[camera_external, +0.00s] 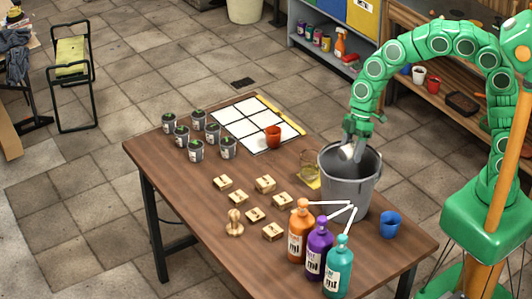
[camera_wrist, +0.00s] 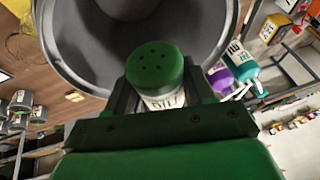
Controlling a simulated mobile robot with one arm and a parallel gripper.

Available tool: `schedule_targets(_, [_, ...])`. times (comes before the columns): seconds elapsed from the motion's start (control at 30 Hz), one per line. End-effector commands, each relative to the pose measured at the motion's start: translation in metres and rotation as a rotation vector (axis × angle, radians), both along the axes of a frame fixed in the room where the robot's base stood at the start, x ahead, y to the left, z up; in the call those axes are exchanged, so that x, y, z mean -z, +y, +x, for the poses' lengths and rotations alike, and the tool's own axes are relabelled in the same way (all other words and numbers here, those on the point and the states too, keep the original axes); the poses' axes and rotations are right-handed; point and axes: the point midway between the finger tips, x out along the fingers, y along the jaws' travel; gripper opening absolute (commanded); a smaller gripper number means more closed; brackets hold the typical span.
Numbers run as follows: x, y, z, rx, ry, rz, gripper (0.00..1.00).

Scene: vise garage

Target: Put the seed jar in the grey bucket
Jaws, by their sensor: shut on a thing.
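The seed jar (camera_wrist: 163,65) has a green lid with small holes and a white label with dark print. In the wrist view it stands between the two fingers of my gripper (camera_wrist: 163,100), which is shut on it. The grey bucket (camera_wrist: 75,60) opens wide around and beyond the jar in that view. In the external view the grey bucket (camera_external: 345,190) stands on the table's right part. My gripper (camera_external: 351,147) points down at the bucket's mouth, around rim height. The jar is small and mostly hidden there, and I cannot tell how deep it sits.
Orange (camera_external: 300,235), purple (camera_external: 318,252) and teal (camera_external: 338,270) pump bottles stand in front of the bucket. A blue cup (camera_external: 390,225) is at its right. Wooden blocks (camera_external: 265,184), dark pots (camera_external: 196,150) and a white grid board (camera_external: 238,120) with an orange cup (camera_external: 273,136) lie leftward.

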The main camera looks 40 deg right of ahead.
Motion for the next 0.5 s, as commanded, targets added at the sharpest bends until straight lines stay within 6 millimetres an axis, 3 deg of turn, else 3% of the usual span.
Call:
schedule_targets(0.2, [0.019, 0.000, 0.000, -0.001, 0.001, -0.001, 0.22])
schedule_targets(0.5, [0.031, 0.000, -0.001, 0.000, 0.001, 0.000, 0.22])
